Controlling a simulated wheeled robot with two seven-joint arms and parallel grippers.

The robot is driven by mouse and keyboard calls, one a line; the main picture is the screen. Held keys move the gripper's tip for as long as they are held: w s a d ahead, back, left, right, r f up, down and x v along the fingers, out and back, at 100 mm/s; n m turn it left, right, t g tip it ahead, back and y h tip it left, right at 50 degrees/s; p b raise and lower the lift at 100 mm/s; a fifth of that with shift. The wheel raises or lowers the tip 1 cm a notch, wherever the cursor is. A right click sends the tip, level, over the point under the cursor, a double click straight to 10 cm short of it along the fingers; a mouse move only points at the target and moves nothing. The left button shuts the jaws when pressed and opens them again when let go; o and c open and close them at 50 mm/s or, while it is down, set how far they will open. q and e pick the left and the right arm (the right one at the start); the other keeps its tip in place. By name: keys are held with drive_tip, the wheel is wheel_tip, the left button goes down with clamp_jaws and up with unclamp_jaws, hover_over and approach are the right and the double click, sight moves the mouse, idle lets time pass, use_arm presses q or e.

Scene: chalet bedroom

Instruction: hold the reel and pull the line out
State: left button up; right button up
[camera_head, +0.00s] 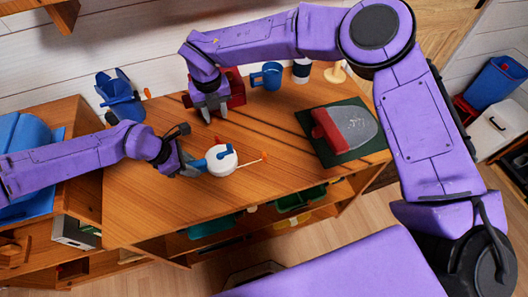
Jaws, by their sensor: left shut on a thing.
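The reel is a white round disc (221,160) with a blue part on its left side, above the wooden tabletop. A thin piece with an orange tip (264,156) sticks out to its right; I cannot make out a line. My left gripper (199,164) comes in from the left and is shut on the reel by its blue side. My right gripper (213,111) points down behind the reel, apart from it. Its two grey fingers look spread and empty, in front of a red object (236,90).
On the wooden table (150,205), a blue mug (268,75) and a dark-and-white cup (301,70) stand at the back. A dark green mat (352,147) with a red-and-grey object lies right. A blue device (120,97) stands back left. The front tabletop is clear.

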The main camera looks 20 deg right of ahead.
drive_tip(key=d+r, duration=0.3)
drive_tip(key=d, duration=0.1)
drive_tip(key=m+t, duration=0.1)
drive_tip(key=m, duration=3.5)
approach(265, 155)
drive_tip(key=f, duration=0.3)
drive_tip(key=w+f, duration=0.1)
drive_tip(key=f, duration=0.5)
drive_tip(key=shift+w+f, duration=0.2)
clamp_jaws()
